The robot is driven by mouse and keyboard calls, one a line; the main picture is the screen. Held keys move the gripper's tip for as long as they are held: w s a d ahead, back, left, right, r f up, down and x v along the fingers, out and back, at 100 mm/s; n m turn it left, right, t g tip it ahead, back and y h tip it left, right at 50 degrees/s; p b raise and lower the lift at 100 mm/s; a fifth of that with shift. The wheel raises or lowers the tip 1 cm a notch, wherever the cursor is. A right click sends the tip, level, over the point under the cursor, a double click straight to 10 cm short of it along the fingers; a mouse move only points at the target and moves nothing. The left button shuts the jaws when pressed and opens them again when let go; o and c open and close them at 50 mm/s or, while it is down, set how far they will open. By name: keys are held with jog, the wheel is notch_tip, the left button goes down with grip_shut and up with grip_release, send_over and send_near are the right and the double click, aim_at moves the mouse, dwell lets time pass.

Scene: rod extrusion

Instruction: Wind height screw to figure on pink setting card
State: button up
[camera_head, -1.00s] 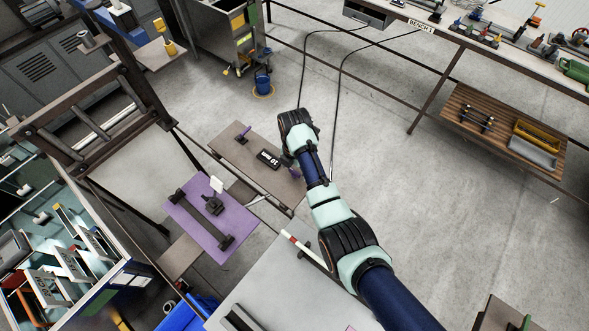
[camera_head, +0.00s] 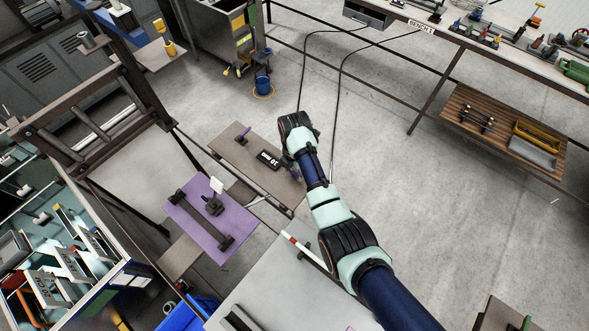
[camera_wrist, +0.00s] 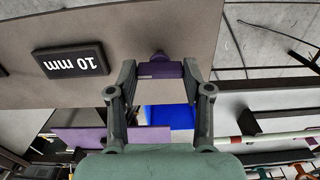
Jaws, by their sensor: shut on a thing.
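My gripper (camera_wrist: 160,72) is shut on a purple screw knob (camera_wrist: 160,70), with one finger on each side of it. The knob sits at the edge of a brown-grey plate (camera_wrist: 180,25). In the head view the knob (camera_head: 295,173) shows in part beside my wrist, which hides my fingers. A black readout block (camera_wrist: 70,62) on the plate reads "10 mm", upside down in the wrist view; it also shows in the head view (camera_head: 269,159). I cannot make out a pink setting card with a figure; only a pink sliver (camera_head: 350,328) shows at the bottom edge.
A second purple handle (camera_head: 244,134) stands at the plate's far left. A grey table (camera_head: 270,290) is nearer. Open floor lies right of my arm.

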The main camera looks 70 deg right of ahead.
jog(key=m+p, duration=0.3)
jog(key=m, duration=0.2)
jog(key=shift+r+m, duration=0.1)
jog(key=shift+m, duration=0.3)
jog(key=m+p, duration=0.1)
jog(key=m, duration=0.2)
jog(key=shift+m, duration=0.4)
jog(key=m, duration=0.3)
jog(key=shift+m+p, duration=0.3)
jog(key=shift+p, duration=0.05)
jog(key=m+p, duration=0.1)
jog(key=m, duration=1.2)
jog(key=o, duration=1.2)
jog(key=shift+c, duration=0.2)
